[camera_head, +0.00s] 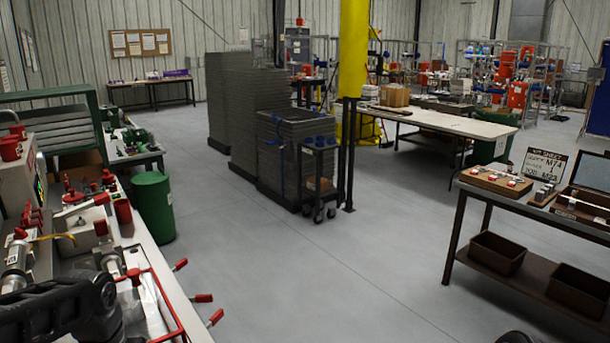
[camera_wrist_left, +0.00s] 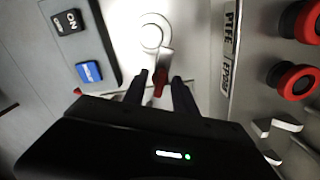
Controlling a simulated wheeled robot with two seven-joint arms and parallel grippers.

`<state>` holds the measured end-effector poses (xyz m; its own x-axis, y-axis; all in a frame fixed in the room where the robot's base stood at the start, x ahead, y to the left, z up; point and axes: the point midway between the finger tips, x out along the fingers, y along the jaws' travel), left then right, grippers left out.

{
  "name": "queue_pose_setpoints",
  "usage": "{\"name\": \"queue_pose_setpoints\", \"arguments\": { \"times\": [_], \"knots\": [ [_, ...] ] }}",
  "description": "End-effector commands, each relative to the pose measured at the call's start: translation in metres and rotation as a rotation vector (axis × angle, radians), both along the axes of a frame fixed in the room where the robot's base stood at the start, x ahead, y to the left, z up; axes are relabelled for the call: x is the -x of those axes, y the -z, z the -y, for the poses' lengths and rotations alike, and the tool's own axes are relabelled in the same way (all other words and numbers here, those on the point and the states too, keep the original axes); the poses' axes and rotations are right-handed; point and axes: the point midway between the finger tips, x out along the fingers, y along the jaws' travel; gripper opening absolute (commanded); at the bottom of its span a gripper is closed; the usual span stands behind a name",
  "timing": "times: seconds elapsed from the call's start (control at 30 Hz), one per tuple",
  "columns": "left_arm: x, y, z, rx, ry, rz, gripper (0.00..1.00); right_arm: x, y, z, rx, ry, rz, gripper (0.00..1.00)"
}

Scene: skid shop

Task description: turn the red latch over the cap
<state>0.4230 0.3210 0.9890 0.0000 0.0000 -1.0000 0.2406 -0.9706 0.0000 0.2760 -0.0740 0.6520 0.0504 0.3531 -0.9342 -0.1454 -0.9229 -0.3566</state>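In the left wrist view a silver lever with a red tip, the red latch (camera_wrist_left: 159,83), extends down from a round silver piece (camera_wrist_left: 153,33), which may be the cap or the latch's pivot. My left gripper (camera_wrist_left: 160,78) has its two dark fingers on either side of the red tip, with a small gap seeming to show on each side. In the head view my dark left arm covers part of the bench at the lower left, so I cannot make out the latch or the fingertips there. My right gripper is not in view.
In the left wrist view, an ON switch (camera_wrist_left: 68,21) and a blue button (camera_wrist_left: 89,71) are at left; red-rimmed knobs (camera_wrist_left: 296,82) are at right. The head view shows the crowded bench (camera_head: 163,283), red handles (camera_head: 202,298), a green bin (camera_head: 153,206) and open floor.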

Motion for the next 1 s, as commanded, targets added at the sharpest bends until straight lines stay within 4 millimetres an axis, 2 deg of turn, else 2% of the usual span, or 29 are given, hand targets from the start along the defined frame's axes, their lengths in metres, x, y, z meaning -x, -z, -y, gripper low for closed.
{"name": "queue_pose_setpoints", "arguments": {
  "times": [0.07, 0.37, 0.47, 0.7, 1.0],
  "knots": [
    [0.0, 0.0, 0.0, 0.0, 0.0, 0.0, 0.26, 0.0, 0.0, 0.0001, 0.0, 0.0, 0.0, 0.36],
    [0.0001, -0.0001, -0.0001, 0.0, 0.0, 0.0, 0.01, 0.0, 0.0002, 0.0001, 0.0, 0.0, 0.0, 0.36],
    [0.0, 0.0001, 0.0, 0.0, -0.015, 0.0, 0.01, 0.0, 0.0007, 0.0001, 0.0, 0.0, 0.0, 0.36],
    [0.0003, 0.0003, -0.0003, 0.0, -0.191, -0.001, 0.01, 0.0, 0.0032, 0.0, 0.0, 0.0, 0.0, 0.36],
    [0.0003, 0.0004, -0.0002, 0.0, -0.224, -0.001, 0.01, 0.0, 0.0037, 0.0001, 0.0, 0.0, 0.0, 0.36]
  ]
}}
